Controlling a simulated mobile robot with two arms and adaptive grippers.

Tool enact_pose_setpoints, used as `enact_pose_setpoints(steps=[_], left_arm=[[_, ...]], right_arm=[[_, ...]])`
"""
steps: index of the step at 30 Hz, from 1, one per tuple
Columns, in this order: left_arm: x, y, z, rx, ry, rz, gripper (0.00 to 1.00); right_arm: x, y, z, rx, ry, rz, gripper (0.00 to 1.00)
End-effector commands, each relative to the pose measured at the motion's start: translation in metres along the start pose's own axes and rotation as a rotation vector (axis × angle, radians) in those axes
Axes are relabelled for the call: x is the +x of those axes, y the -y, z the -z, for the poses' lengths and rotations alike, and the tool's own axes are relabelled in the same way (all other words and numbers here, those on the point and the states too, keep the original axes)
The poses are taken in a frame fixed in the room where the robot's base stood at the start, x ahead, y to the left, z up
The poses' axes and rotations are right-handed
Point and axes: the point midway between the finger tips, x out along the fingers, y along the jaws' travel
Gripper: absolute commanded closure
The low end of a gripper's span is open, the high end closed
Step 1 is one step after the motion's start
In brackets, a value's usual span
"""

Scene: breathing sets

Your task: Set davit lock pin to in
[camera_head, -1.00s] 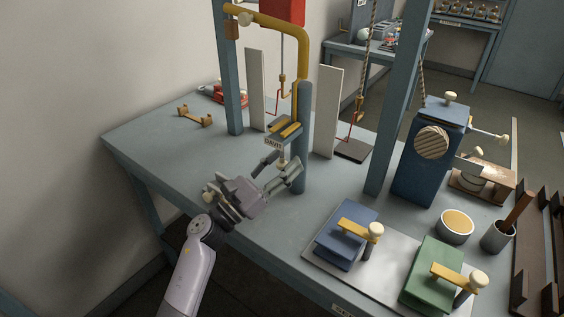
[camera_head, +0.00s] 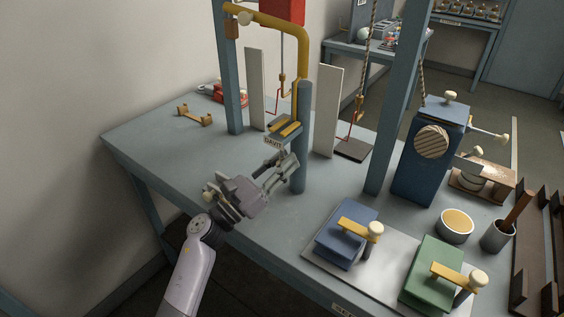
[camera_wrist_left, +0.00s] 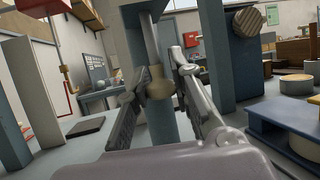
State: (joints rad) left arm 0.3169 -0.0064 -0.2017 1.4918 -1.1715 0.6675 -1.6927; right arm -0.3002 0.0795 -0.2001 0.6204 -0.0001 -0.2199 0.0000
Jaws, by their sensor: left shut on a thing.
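The davit is a yellow arm (camera_head: 280,23) on a blue-grey post (camera_head: 303,140), with a labelled bracket (camera_head: 284,131) partway up the post. In the left wrist view the lock pin's cream knob (camera_wrist_left: 160,86) sits between the fingertips, with a pale rod rising behind it and the post beyond. My left gripper (camera_head: 281,163) is just below the bracket, shut on this knob; it also shows in the left wrist view (camera_wrist_left: 161,88). In the head view the fingers mostly hide the knob. How far the pin is in cannot be told. My right gripper is not in view.
Two upright pale panels (camera_head: 329,110) stand beside the post. A blue winch box (camera_head: 432,150) is on the right. A blue block (camera_head: 345,235) and a green block (camera_head: 432,275), with yellow handles, sit on a plate at the front. The left tabletop (camera_head: 165,150) is mostly clear.

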Motion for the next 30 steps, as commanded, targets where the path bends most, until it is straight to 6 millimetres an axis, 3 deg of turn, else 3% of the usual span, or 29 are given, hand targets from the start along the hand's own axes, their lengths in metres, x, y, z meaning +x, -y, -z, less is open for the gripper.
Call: enact_pose_setpoints(steps=[5,11,17,18,27,30], left_arm=[[0.001,0.000,-0.002,0.002,-0.001,0.001,1.00],[0.008,0.000,-0.020,0.005,0.000,0.002,1.00],[0.008,0.000,-0.020,0.002,0.001,0.000,1.00],[0.008,0.000,-0.020,0.002,0.001,0.000,0.79],[0.008,0.000,-0.020,0.001,0.001,0.000,0.59],[0.008,0.000,-0.020,0.001,0.001,0.000,0.57]], right_arm=[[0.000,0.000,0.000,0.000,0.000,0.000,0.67],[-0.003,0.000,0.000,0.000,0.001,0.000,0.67],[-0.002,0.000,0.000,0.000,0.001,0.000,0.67],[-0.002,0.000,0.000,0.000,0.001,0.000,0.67],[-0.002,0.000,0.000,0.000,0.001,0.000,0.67],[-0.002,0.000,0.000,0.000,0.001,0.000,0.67]])
